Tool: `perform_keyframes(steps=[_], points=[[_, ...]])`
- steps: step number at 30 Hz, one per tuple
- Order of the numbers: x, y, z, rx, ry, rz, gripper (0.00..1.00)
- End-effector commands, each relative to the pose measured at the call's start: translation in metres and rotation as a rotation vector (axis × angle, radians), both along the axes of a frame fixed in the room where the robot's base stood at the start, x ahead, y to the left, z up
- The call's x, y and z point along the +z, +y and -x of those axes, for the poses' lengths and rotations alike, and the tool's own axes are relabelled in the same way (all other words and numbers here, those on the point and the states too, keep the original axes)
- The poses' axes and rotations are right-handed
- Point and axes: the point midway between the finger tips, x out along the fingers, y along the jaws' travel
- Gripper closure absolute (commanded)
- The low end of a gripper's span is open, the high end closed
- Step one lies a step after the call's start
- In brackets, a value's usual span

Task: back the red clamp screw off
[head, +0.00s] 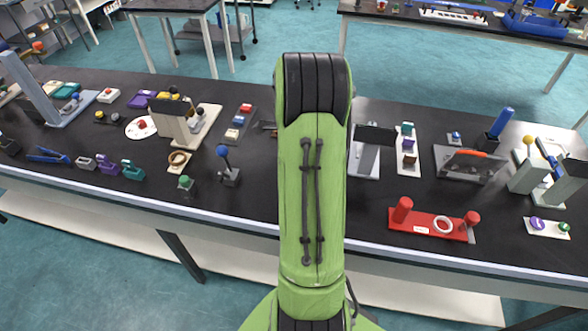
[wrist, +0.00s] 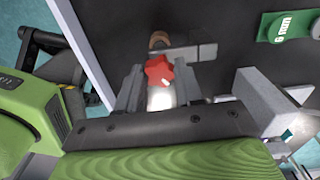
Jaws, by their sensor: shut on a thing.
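The red clamp screw (wrist: 158,70) shows in the wrist view as a star-shaped red knob. My gripper (wrist: 160,82) has one finger on each side of the knob and is shut on it. A pale, shiny part lies below the knob between the fingers. A grey metal bar (wrist: 192,53) and a small brown rounded part (wrist: 160,40) are just beyond the knob. In the head view my green arm hides the gripper and the clamp screw. The screw's thread cannot be seen.
A green block marked "6 mm" (wrist: 284,27) lies on the black bench top, right of the knob. In the head view, a blue-knobbed lever (head: 224,160) stands left of my arm and a red stand (head: 425,224) lies right of it.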

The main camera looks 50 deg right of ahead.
Motion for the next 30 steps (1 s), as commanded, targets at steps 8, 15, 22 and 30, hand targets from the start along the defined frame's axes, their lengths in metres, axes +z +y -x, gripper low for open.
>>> perform_keyframes(steps=[8,15,22,30], points=[[-0.0002,0.0,0.0002,0.246,0.001,0.0,0.95],[-0.0001,0.0002,0.0002,0.368,0.001,-0.001,0.95],[-0.0004,0.0003,0.0003,0.646,0.001,-0.001,0.95],[-0.0006,0.0005,0.0004,0.715,0.002,-0.001,0.95]])
